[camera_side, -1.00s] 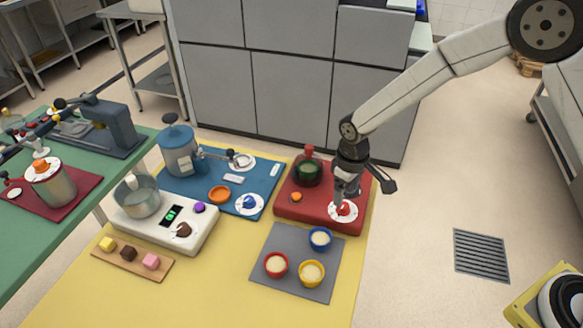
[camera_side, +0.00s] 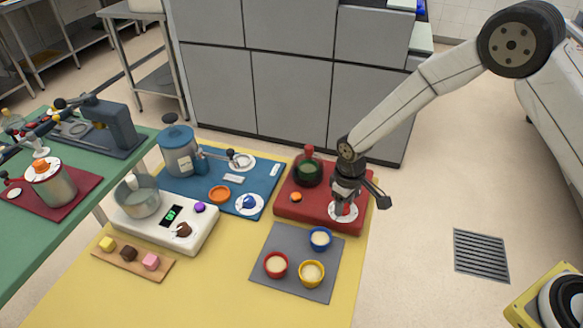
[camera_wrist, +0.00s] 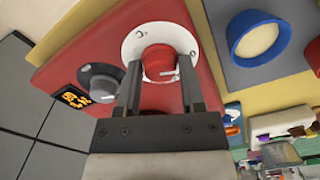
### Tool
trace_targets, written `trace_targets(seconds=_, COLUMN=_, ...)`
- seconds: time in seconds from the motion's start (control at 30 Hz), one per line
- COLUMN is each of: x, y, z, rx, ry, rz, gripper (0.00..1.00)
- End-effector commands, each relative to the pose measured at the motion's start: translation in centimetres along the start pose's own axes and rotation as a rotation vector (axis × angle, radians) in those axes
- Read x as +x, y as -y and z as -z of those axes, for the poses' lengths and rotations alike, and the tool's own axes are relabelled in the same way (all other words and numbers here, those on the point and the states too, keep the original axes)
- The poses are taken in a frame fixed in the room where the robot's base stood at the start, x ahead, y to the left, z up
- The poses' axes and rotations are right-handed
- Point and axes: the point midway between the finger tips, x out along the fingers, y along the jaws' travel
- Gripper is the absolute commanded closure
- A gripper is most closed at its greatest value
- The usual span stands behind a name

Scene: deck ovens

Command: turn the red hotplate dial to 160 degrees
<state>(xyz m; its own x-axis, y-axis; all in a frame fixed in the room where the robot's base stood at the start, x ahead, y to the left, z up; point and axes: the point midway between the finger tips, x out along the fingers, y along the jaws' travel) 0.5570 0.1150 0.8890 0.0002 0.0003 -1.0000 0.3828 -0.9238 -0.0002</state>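The red dial (camera_wrist: 160,63) sits on a round white scale plate (camera_wrist: 133,44) on the red hotplate (camera_side: 290,208). In the wrist view a pale pointer mark shows near the lower right of the dial's face. My gripper (camera_wrist: 160,66) is over the dial, with one finger on each side of it and a small gap showing on both sides. The hotplate's display (camera_wrist: 72,98) has orange digits, too small and tilted to read surely.
A grey knob (camera_wrist: 100,82) is beside the dial. A grey mat (camera_side: 292,285) with red, yellow and blue bowls lies in front. A blue board (camera_side: 181,190) is left.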

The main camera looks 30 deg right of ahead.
Motion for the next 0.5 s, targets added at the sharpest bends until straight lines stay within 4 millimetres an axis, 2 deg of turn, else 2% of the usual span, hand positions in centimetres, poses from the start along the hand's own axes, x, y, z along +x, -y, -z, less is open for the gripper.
trace_targets(seconds=0.03, x=-0.01, y=0.00, z=-0.01, rx=0.000, ry=0.000, rz=0.000, gripper=0.82)
trace_targets(seconds=0.1, x=-0.01, y=0.00, z=-0.01, rx=0.000, ry=0.000, rz=0.000, gripper=1.00)
trace_targets(seconds=0.5, x=-0.01, y=0.00, z=-0.02, rx=0.055, ry=0.001, rz=0.000, gripper=1.00)
